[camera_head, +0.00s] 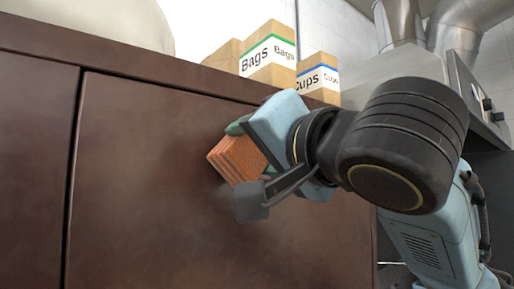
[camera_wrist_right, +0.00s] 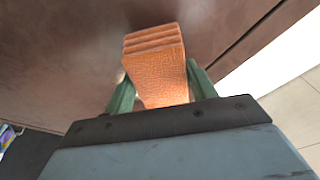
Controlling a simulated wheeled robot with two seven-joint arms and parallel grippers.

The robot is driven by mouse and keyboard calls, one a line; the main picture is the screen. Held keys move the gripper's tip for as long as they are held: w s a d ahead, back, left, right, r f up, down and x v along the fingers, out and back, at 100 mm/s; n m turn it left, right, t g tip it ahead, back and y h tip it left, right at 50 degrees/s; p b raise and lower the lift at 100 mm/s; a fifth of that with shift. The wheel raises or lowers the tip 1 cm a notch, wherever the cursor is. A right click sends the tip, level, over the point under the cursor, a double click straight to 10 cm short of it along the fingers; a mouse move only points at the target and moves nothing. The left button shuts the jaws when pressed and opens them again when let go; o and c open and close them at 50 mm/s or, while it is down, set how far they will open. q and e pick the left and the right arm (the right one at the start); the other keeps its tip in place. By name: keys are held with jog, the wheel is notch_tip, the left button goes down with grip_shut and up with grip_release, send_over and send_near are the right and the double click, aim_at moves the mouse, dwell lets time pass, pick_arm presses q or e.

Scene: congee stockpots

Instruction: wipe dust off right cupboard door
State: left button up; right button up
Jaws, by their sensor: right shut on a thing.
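The right cupboard door (camera_head: 140,175) is a dark brown panel with hazy, paler smudges of dust on it. My right gripper (camera_head: 246,140) is shut on an orange, ridged sponge-like block (camera_head: 236,160) in front of the door's upper right part. In the right wrist view, the block (camera_wrist_right: 158,70) sits between two green fingers, with its ridged end towards the brown surface (camera_wrist_right: 70,50). The block's far end is at or very close to the door; I cannot tell whether it touches. My arm hides part of the door's right side. My left gripper is not in view.
Cardboard boxes marked Bags (camera_head: 268,52) and Cups (camera_head: 318,78) stand on the counter above the door. A pale rounded object (camera_head: 95,20) is at the upper left. Metal ducts (camera_head: 398,22) rise at the upper right. A dark vertical gap (camera_head: 72,180) borders the door's left side.

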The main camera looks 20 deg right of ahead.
jog(key=shift+x, duration=0.9)
jog(key=shift+f, duration=0.1)
jog(key=shift+w+d+f+b, duration=0.1)
jog(key=shift+w+d+b, duration=0.2)
jog(key=shift+d, duration=0.35)
jog(key=shift+w+d, duration=0.25)
jog(key=shift+d, duration=0.8)
jog(key=w+d+b, duration=0.1)
jog(key=w+d, duration=0.1)
jog(key=d, duration=0.4)
jog(key=shift+w+d, duration=0.35)
jog(key=shift+w, duration=0.05)
jog(key=shift+s+a, duration=0.65)
jog(key=shift+a, duration=1.1)
jog(key=shift+s+a, duration=0.65)
jog(key=shift+a, duration=1.05)
jog(key=shift+s+a, duration=0.6)
jog(key=shift+a, duration=1.15)
